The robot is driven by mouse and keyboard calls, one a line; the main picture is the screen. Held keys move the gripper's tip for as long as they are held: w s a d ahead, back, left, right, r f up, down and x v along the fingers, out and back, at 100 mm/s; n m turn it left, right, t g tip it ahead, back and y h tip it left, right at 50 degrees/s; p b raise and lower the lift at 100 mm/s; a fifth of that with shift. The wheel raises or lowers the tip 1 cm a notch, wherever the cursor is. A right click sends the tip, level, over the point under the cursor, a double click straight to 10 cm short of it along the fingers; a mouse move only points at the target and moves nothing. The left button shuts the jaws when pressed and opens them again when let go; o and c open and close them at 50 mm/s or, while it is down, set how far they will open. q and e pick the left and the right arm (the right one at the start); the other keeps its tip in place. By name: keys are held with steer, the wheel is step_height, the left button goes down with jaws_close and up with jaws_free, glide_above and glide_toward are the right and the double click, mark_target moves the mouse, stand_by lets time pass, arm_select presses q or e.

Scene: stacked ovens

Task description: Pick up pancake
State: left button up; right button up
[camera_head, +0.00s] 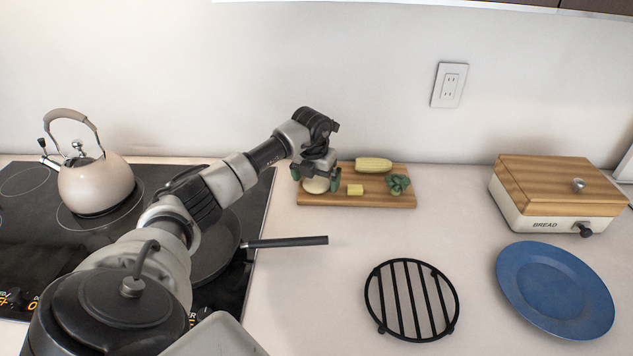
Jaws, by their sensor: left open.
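A pale round piece (316,185), which may be the pancake, lies at the left end of a wooden cutting board (340,200). My left gripper (317,180) is open and points down over this piece, with one finger on either side of it in the picture. I cannot tell whether the fingers touch it. The wrist hides part of the board behind. A dark frying pan (285,242) sits on the stove, partly hidden by my left arm; its inside is mostly covered. My right gripper is not in view.
On the board are a yellow corn-like piece (374,164), a small yellow chunk (355,189) and green leaves (398,184). A kettle (95,185) stands on the stove (30,240). A black trivet (411,299), blue plate (556,289) and bread box (558,190) are at right.

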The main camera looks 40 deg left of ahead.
arm_select(q)
steer(key=shift+f, duration=0.25)
steer(key=c, duration=0.9)
steer(key=shift+r, duration=0.1)
